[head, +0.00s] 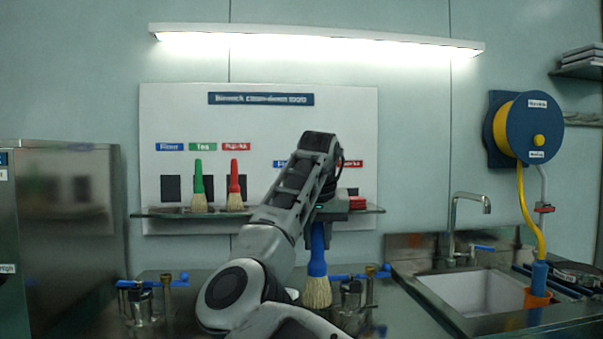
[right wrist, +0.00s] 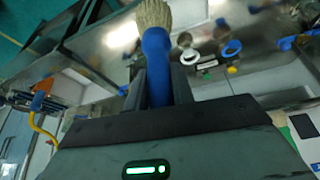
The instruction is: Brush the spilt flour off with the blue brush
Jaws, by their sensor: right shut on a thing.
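The blue brush (head: 318,262) hangs upright, bristles down, in my right gripper (head: 319,221). Its pale bristles (head: 317,292) are low over the steel equipment; I cannot tell whether they touch it. In the right wrist view, the fingers of my right gripper (right wrist: 158,88) are shut on the blue handle (right wrist: 156,66). The bristles point to the top of that view. I cannot make out any spilt flour. My arm hides part of the area behind it. My left gripper is not in view.
Metal clamps with blue levers stand left (head: 140,298) and right (head: 352,300) of the arm. A green brush (head: 198,184) and a red brush (head: 235,184) stand on the wall shelf (head: 160,212). A sink (head: 480,292) and tap (head: 452,225) are at the right.

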